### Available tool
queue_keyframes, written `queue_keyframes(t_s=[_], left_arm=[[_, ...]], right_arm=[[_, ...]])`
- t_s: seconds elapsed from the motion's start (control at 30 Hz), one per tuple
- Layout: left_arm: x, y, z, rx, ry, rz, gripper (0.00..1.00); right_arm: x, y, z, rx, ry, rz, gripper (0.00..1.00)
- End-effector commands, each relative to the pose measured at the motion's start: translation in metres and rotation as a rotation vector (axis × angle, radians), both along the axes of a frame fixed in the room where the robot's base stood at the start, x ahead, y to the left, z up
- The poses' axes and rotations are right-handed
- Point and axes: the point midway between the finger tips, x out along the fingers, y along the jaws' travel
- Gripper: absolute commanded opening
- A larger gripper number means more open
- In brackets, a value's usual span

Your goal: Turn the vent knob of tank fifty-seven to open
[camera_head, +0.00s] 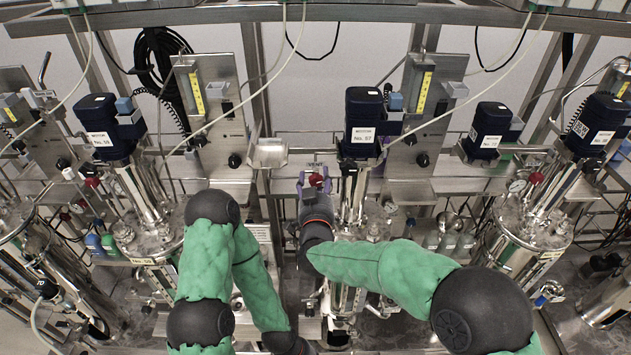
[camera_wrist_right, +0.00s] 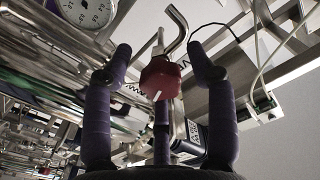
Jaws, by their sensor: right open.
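The red vent knob (camera_head: 316,178) sits under a small VENT label, left of the blue motor marked No. 57 (camera_head: 362,112) on its steel tank. My right gripper (camera_head: 314,186) is at the knob with its purple fingers open. In the right wrist view the red knob (camera_wrist_right: 160,79) with a white pointer mark lies between the spread fingers (camera_wrist_right: 160,55); I see gaps on both sides, so the side fingers seem not to touch it. A third finger is below it. My left arm reaches down at the lower left; its gripper is out of view.
Steel panels with yellow gauges (camera_head: 197,93) and thin hoses hang behind. A round pressure gauge (camera_wrist_right: 88,10) is close by in the right wrist view.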

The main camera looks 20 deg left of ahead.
Motion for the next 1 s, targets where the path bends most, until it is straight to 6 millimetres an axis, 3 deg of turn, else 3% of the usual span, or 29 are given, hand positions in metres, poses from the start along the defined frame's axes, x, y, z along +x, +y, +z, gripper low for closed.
queue_keyframes(t_s=[0.17,0.6,0.8,1.0], left_arm=[[0.0,0.0,0.0,0.0,0.0,0.0,0.4],[0.0,0.0,0.0,0.0,0.0,0.0,0.4],[0.0,0.0,0.0,0.0,0.0,0.0,0.4],[0.0,0.0,0.0,0.0,0.0,0.0,0.4]], right_arm=[[-0.02,-0.005,0.001,-0.001,-0.001,0.002,0.57],[-0.097,-0.027,0.0,-0.001,0.0,0.004,0.57],[-0.112,-0.031,-0.001,-0.001,0.001,0.002,0.57],[-0.114,-0.032,-0.001,0.0,0.001,0.001,0.57]])
